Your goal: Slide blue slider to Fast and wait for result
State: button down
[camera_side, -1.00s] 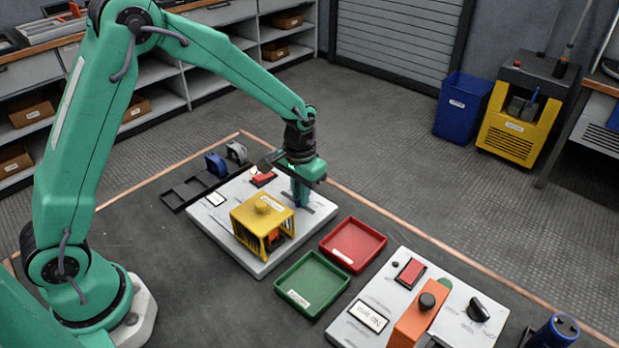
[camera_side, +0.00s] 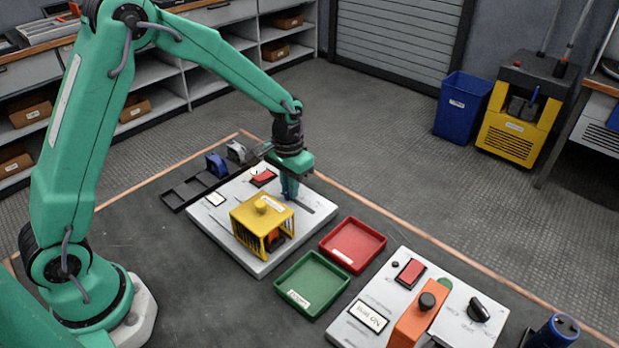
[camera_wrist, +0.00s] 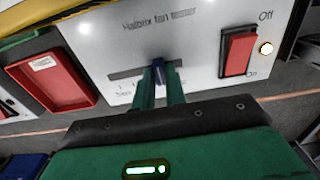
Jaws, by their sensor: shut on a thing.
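The white tester panel (camera_side: 262,262) lies on the mat below my arm. My gripper (camera_side: 290,196) is lowered onto its far part. In the wrist view its two green fingers (camera_wrist: 160,88) are shut on the blue slider (camera_wrist: 158,68), which stands in a dark slot (camera_wrist: 124,75). Slot shows on both sides of the slider. The slider is hidden by the fingers in the side view. The marks under the slot are partly covered, and I cannot read "Fast" on them.
A yellow guard (camera_side: 262,222) stands near my gripper. Red (camera_side: 353,244) and green (camera_side: 312,284) trays and a second panel (camera_side: 455,325) lie to the right.

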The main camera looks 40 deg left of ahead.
jog(key=shift+a, duration=1.2)
jog(key=c, duration=1.6)
grip_release()
jog(key=shift+c, duration=0.2)
jog(key=shift+r, duration=0.2)
notch_tip(320, 180, up, 7)
jog(key=shift+f, duration=0.2)
jog(key=shift+r, duration=0.1)
